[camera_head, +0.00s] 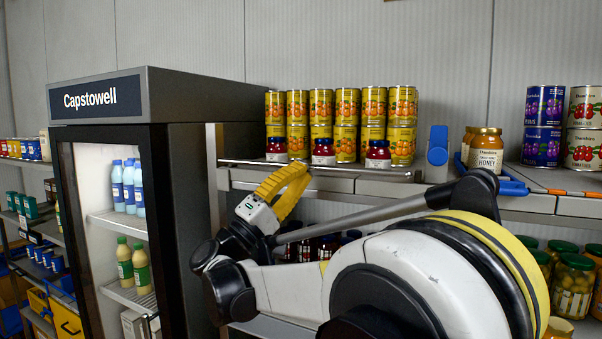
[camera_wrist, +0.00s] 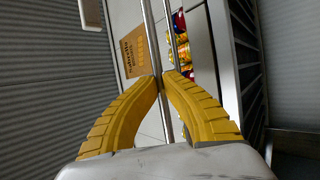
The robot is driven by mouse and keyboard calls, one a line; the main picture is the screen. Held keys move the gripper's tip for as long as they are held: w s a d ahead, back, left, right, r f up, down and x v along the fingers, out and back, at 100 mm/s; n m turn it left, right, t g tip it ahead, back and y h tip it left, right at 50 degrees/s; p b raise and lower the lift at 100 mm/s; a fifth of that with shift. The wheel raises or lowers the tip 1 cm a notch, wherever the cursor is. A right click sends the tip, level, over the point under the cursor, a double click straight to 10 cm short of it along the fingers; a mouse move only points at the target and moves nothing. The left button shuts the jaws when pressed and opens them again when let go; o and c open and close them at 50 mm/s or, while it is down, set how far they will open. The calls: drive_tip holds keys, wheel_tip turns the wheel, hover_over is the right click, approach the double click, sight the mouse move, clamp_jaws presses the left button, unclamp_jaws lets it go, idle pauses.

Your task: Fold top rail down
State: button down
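The top rail (camera_head: 350,170) is a thin metal bar along the front edge of the shelf that holds the yellow cans. In the wrist view it is a bright rod (camera_wrist: 148,30) running between the fingers. A second thin rod (camera_wrist: 171,40) runs beside it. My gripper (camera_head: 304,168) reaches the rail near its left part. Its yellow fingers (camera_wrist: 162,78) come together at the tips, one on each side of the rail, and look shut on it. The exact contact is partly hidden by the fingertips.
A fridge (camera_head: 180,190) stands close on the left. A blue bracket (camera_head: 437,147) and honey jars (camera_head: 487,150) are on the right. More jars (camera_head: 573,285) fill the lower shelf.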

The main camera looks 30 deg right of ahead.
drive_tip(key=shift+d+f+b, duration=0.15)
drive_tip(key=shift+f+b, duration=0.15)
drive_tip(key=shift+f, duration=0.25)
drive_tip(key=c, duration=1.8)
unclamp_jaws()
drive_tip(key=shift+o, duration=0.2)
drive_tip(key=v, duration=1.1)
drive_tip(key=shift+f, duration=0.35)
drive_tip(key=shift+w, duration=0.1)
